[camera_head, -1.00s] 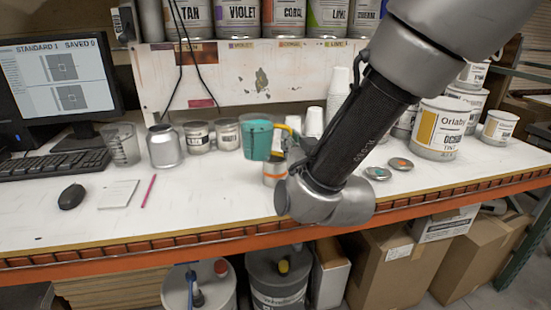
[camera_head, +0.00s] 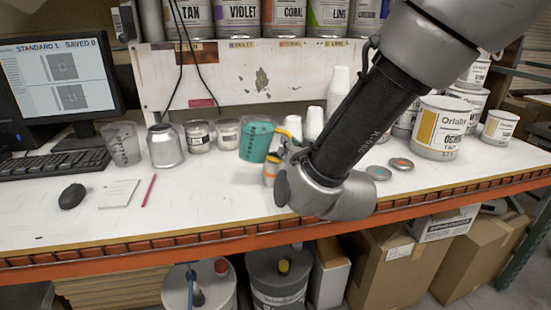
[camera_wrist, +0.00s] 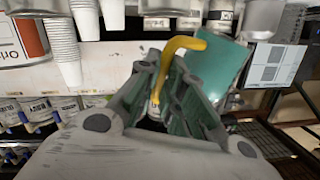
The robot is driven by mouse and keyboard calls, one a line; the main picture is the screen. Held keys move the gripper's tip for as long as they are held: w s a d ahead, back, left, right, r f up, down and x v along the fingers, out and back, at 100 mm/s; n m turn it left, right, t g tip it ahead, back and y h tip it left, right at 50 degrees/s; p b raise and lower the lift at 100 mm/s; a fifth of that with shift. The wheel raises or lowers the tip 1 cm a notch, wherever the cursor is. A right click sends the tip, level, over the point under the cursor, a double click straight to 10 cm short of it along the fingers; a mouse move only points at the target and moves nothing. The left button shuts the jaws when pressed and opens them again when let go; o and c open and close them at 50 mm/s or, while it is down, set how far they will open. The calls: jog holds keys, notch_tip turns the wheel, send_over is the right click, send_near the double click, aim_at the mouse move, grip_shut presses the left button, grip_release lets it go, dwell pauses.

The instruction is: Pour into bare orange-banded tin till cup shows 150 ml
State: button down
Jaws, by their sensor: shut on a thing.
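A measuring cup (camera_head: 256,139) of teal liquid is tilted in the air over the bench, its rim leaning right in the head view. My gripper (camera_head: 287,146) is shut on its yellow handle; the handle (camera_wrist: 183,45) and teal cup (camera_wrist: 228,62) also show in the wrist view, with the handle between my fingers (camera_wrist: 165,72). The orange-banded tin (camera_head: 270,172) stands on the bench just below the cup, partly hidden by the cup and my wrist. Its mouth is hidden. The cup's scale cannot be read, and no stream is visible.
Left of the cup stand a clear beaker (camera_head: 123,144), a silver can (camera_head: 164,146) and small labelled tins (camera_head: 197,137). Stacked white cups (camera_head: 338,88) are behind.

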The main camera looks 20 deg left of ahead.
jog(key=shift+s+a+f+m+g, duration=0.15)
jog(key=shift+f+m+g, duration=0.35)
jog(key=shift+f+m, duration=0.45)
dwell(1.1)
jog(key=shift+s+f+m+g+y+p, duration=0.2)
jog(key=shift+f+m+g+y+p, duration=0.2)
jog(key=shift+f+m+g+p, duration=0.55)
dwell(5.1)
